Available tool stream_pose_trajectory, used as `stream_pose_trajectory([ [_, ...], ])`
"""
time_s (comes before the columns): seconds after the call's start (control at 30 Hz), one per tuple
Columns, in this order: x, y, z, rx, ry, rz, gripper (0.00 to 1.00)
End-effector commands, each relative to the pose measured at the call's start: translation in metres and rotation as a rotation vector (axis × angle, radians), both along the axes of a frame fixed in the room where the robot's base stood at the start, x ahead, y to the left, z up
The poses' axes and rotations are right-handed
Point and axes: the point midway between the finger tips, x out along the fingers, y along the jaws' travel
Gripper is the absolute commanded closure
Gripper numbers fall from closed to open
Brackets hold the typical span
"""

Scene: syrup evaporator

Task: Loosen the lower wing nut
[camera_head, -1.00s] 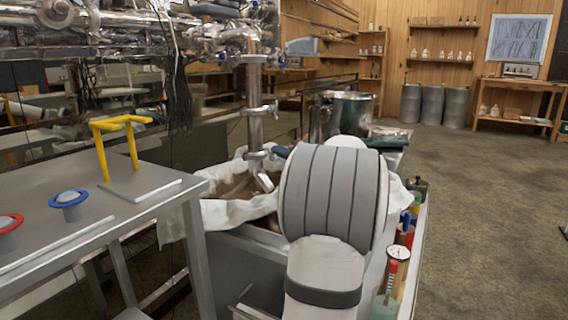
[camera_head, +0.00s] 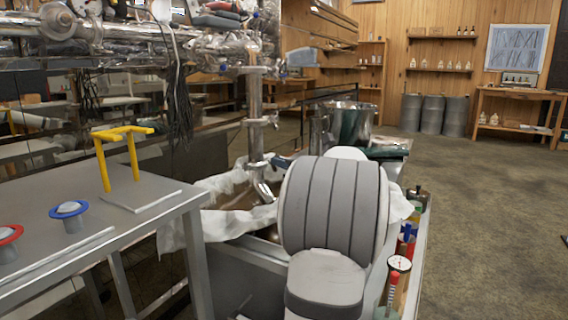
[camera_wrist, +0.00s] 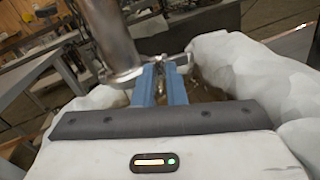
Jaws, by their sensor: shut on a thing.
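A steel vertical pipe (camera_head: 255,97) drops from the evaporator and carries clamps along its length. The middle clamp (camera_head: 256,120) has a small wing nut at its right. The lower clamp (camera_head: 257,164) is just above the bent spout (camera_head: 264,188). My gripper (camera_head: 277,162) reaches this lower clamp from the right, partly hidden by my arm. In the wrist view, my gripper's blue fingers (camera_wrist: 160,72) are shut at the clamp's side beside the pipe (camera_wrist: 109,36). The lower wing nut is mostly hidden between the fingertips.
White cloth (camera_head: 222,222) lines the vat below the spout. A grey metal table (camera_head: 150,222) with a yellow stand (camera_head: 122,134) is at the left. Bottles and a gauge (camera_head: 399,263) line the cart's right side. The floor at right is clear.

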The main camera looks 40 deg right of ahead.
Motion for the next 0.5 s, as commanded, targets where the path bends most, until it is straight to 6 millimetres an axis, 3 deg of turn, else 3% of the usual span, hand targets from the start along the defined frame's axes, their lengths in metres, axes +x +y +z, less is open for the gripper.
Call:
stream_pose_trajectory([
  [0.33,0.0002,0.0,-0.0022,0.001,0.003,0.0,1.0],
  [0.37,0.0002,0.0,-0.0022,0.001,0.003,0.0,0.88],
  [0.5,0.0002,0.0,-0.0016,0.001,0.002,0.0,0.76],
])
